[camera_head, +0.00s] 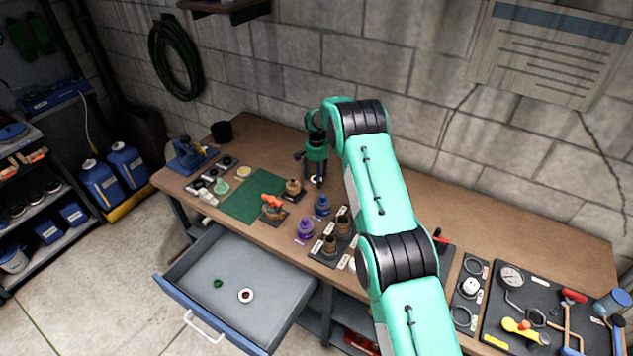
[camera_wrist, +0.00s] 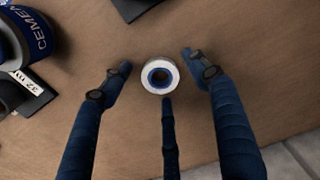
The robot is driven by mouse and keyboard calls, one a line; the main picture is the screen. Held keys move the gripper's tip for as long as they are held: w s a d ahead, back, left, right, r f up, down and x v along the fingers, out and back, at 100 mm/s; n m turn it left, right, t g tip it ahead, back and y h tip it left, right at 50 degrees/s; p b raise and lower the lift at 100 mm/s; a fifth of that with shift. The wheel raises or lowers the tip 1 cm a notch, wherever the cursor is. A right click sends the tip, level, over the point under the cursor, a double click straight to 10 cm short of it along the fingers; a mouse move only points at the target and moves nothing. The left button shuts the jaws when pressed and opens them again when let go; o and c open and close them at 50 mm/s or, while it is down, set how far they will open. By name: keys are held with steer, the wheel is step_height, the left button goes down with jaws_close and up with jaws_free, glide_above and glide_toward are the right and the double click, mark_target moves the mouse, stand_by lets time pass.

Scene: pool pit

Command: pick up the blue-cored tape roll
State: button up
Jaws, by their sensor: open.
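The blue-cored tape roll (camera_wrist: 147,83) is a small white ring with a blue inside. In the wrist view it lies flat on the brown bench, near the middle. My gripper (camera_wrist: 158,68) is open above it, with one dark finger to the left, one to the right and a third just below it in the picture. No finger visibly grips the roll. In the head view my gripper (camera_head: 315,172) points down over the bench, and a small white spot between its fingers looks like the roll (camera_head: 318,180).
A blue can marked CEMENT (camera_wrist: 28,38) stands left of my gripper in the wrist view. A blue jar (camera_head: 322,206) and purple jar (camera_head: 305,229) stand nearby. A green mat (camera_head: 250,198) lies left. The open drawer (camera_head: 215,255) holds a white ring with a red core (camera_head: 246,290).

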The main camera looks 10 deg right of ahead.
steer(key=shift+c, duration=0.3)
steer(key=c, duration=0.8)
steer(key=shift+r, duration=0.1)
step_height(320, 180, up, 10)
steer(key=shift+f, duration=0.1)
stand_by(0.4)
stand_by(0.5)
